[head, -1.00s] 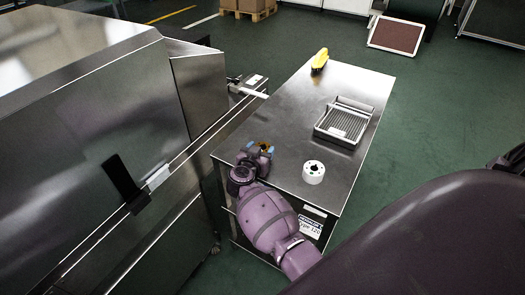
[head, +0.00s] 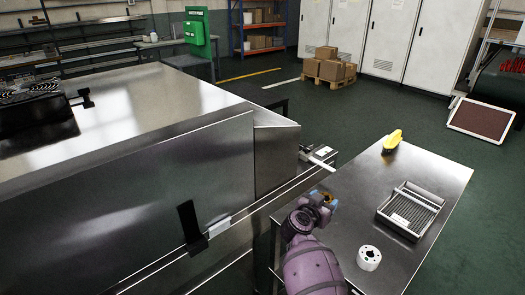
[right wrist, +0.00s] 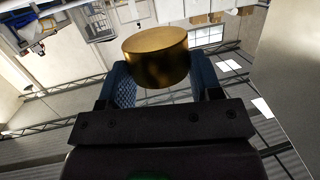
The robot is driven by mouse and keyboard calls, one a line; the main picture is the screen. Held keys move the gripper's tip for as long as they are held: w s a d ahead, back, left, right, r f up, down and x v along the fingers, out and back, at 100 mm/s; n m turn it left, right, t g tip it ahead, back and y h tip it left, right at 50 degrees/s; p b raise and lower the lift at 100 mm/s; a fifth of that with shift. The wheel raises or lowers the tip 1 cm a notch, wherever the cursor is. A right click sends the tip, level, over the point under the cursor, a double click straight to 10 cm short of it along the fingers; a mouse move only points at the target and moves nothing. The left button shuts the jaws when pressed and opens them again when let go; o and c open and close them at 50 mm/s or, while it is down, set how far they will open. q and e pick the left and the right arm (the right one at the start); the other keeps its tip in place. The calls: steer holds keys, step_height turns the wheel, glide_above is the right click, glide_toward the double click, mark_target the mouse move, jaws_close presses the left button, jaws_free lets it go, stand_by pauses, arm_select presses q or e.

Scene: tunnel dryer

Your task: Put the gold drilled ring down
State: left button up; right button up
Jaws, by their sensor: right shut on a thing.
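My right gripper (head: 324,198) is over the left edge of the steel table (head: 345,215) in the head view. In the right wrist view, its two blue finger pads (right wrist: 157,82) are shut on the gold drilled ring (right wrist: 157,55). The ring's side and one flat face show there; its drilled holes cannot be made out. My left gripper is not in view.
On the table are a white cylinder (head: 369,258) with a dark central hole, a grey ribbed tray (head: 382,211) and a yellow-topped brush (head: 393,140). The large steel machine (head: 190,165) and its rail (head: 245,212) stand left of the table. Bare tabletop lies between gripper, brush and tray.

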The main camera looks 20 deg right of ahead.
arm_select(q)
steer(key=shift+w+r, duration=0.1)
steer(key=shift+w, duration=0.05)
arm_select(e)
steer(key=a+r+n+t+y, duration=0.3)
steer(key=a+r, duration=0.2)
steer(key=r, duration=0.3)
steer(key=a+r+n+t+y, duration=0.2)
steer(key=a+r+n+y, duration=0.1)
steer(key=a+r, duration=0.4)
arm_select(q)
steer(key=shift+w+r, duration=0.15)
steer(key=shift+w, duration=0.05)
arm_select(e)
steer(key=s+a+f+n+t+y, duration=0.1)
steer(key=s+a+f+n+y, duration=0.1)
steer(key=s, duration=0.4)
steer(key=s+a+f+n+t+y, duration=0.1)
steer(key=s+a+f+n+y, duration=0.1)
steer(key=s+y, duration=0.3)
steer(key=shift+s+a+f+n, duration=0.25)
steer(key=shift+s+f+n, duration=0.25)
steer(key=shift+s+n, duration=0.15)
